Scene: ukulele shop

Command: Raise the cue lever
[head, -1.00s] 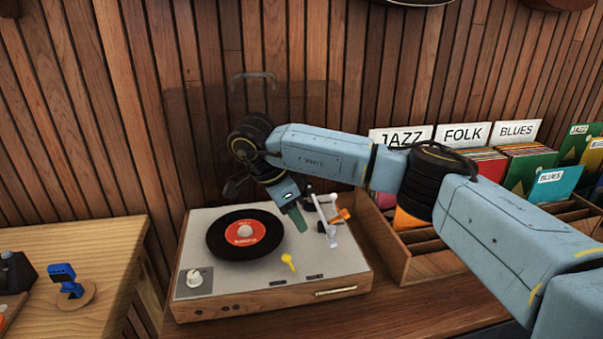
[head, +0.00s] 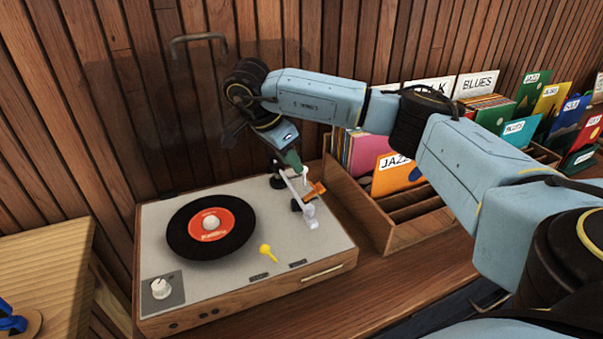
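The record player (head: 150,225) stands on the wooden counter with a black record with a red label (head: 210,224) on its platter. At its right side is the pale tonearm (head: 292,186), with a small orange-ended lever (head: 316,190), which looks like the cue lever, just right of it. A yellow lever (head: 267,252) sticks up near the front. My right gripper (head: 294,161) points down at the rear end of the tonearm, its green finger overlapping that area; contact and finger gap cannot be made out. My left gripper is not in view.
A transparent lid with a grey handle (head: 198,39) appears raised behind the player. A wooden record crate (head: 372,215) stands close on the right, with sleeves and genre cards. Another wooden table (head: 45,270) is at the left. Room above the record is clear.

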